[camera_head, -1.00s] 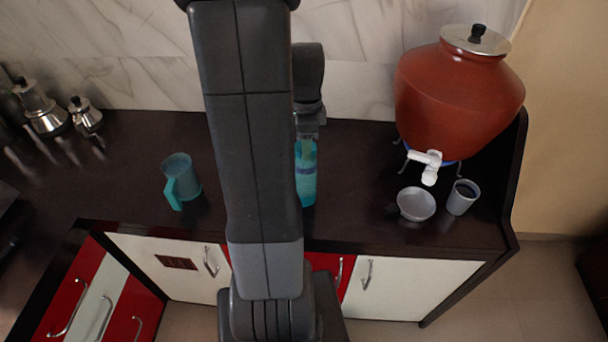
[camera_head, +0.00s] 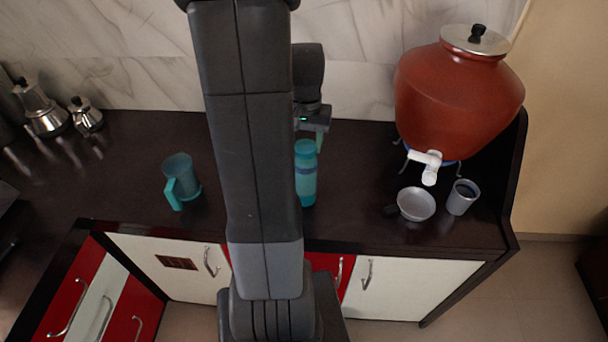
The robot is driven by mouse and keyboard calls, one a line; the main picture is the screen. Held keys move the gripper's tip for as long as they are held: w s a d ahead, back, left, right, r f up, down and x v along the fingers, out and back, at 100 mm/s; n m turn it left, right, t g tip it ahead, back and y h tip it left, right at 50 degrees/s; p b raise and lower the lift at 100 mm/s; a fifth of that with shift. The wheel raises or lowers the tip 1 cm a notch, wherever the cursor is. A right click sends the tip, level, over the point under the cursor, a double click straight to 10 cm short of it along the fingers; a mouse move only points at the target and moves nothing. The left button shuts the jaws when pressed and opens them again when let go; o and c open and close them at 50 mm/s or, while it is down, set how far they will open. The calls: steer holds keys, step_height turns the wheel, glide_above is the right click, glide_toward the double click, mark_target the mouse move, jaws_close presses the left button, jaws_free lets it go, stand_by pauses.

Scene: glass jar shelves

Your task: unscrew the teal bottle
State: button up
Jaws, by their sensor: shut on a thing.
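The teal bottle (camera_head: 306,178) stands upright on the dark counter, just right of my arm in the head view, with a blue-violet band around it. Part of its left side is close to my arm's edge. My gripper (camera_head: 311,140) is above it, pointing down, and is shut on the bottle's top end. The fingers partly cover the top, so I cannot tell whether the cap is loose or still seated.
A teal mug (camera_head: 181,181) stands to the left. A red-brown urn (camera_head: 455,100) with a white tap, a grey bowl (camera_head: 416,204) and a grey cup (camera_head: 462,197) stand to the right. Metal pots (camera_head: 40,107) are at the far left. A marble wall is behind.

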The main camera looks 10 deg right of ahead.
steer(key=n, duration=0.2)
steer(key=shift+s+f+n, duration=0.1)
steer(key=shift+n, duration=0.2)
steer(key=o, duration=0.3)
steer(key=shift+n, duration=0.4)
steer(key=c, duration=0.3)
steer(key=shift+r+p, duration=0.65)
steer(key=shift+r, duration=0.45)
steer(key=shift+r, duration=2.5)
steer(key=shift+f, duration=0.1)
